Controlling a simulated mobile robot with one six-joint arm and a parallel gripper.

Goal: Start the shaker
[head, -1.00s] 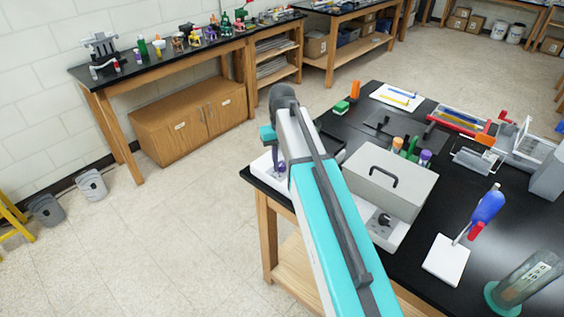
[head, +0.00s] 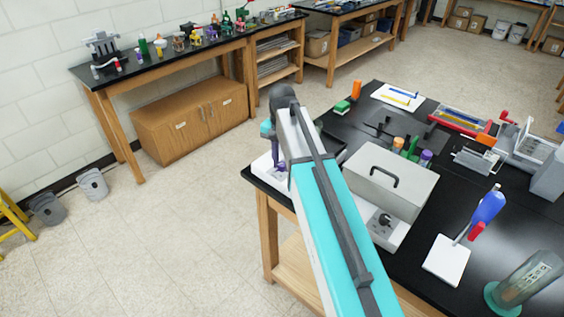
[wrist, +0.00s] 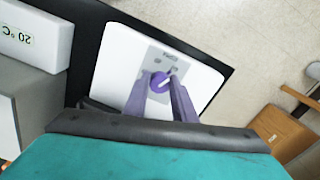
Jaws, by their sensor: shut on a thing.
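The shaker's white base (head: 268,177) is at the near left corner of the black bench, partly hidden by my arm. In the wrist view its white top (wrist: 120,65) carries a grey panel with small markings and a round purple knob (wrist: 160,82) with a pale pointer line. My gripper (wrist: 166,88) has its two purple fingers on either side of this knob, shut on it. In the head view my gripper (head: 279,160) points down over the base, and the knob cannot be made out there.
A grey lidded box (head: 385,180) on a white base with a dial stands right of my arm. A white block (wrist: 32,38) marked 20 °C is at left in the wrist view.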

